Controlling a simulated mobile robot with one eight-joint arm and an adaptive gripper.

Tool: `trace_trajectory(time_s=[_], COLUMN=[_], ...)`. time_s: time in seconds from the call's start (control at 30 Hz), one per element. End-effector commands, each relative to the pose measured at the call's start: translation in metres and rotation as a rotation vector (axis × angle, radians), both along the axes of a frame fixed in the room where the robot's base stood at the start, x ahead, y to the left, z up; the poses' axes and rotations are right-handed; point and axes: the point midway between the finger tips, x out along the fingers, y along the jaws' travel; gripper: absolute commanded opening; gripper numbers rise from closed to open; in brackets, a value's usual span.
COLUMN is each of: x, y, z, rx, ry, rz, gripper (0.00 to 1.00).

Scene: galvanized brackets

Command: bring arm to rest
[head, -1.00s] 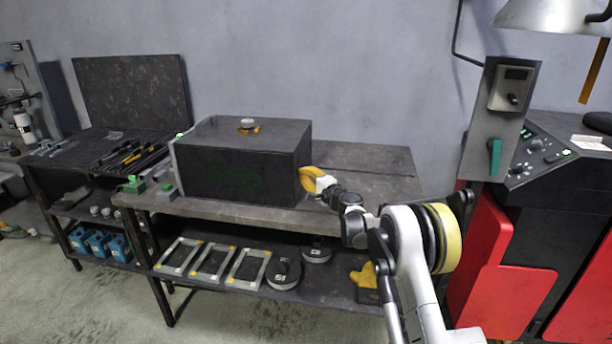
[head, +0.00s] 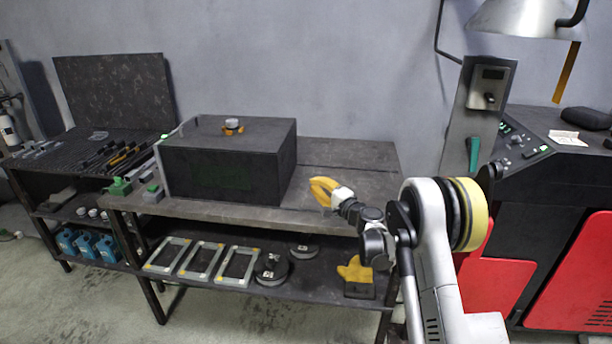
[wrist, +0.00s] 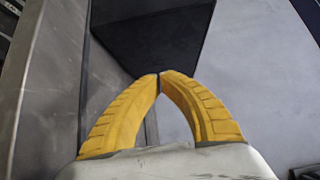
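My gripper (head: 322,190) has yellow fingers and is over the front right part of the workbench top (head: 350,160), to the right of a large black box (head: 225,170). In the wrist view my gripper (wrist: 160,76) shows its two fingertips meeting, with nothing between them. The dark box (wrist: 150,40) is beyond the fingertips there, and the fingers look apart from it. My arm reaches in from the lower right in the head view.
The lower shelf holds metal frames (head: 201,260), round dark discs and a yellow item (head: 355,270). A red and black machine (head: 560,190) stands at the right, below a lamp (head: 525,18). Tools (head: 120,155) lie on the left bench. The bench top right of the box is clear.

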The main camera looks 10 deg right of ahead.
Motion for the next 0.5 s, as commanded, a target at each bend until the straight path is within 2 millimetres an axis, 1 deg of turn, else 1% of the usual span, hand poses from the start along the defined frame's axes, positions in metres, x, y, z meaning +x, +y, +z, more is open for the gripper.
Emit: trace_trajectory(time_s=[0.13,0.17,0.27,0.37,0.4,0.47,0.5], x=[-0.010,-0.013,-0.026,-0.051,-0.064,-0.086,-0.102], y=[-0.002,0.000,0.009,0.021,0.025,0.031,0.035], z=[0.006,0.010,0.033,0.064,0.076,0.092,0.102], rx=[-0.015,-0.027,-0.102,-0.222,-0.277,-0.359,-0.413], ry=[0.002,0.003,0.013,0.030,0.039,0.053,0.062], rz=[0.006,0.010,0.031,0.065,0.080,0.103,0.118], gripper=[0.00,0.00,0.00,0.00,0.00,0.00,0.00])
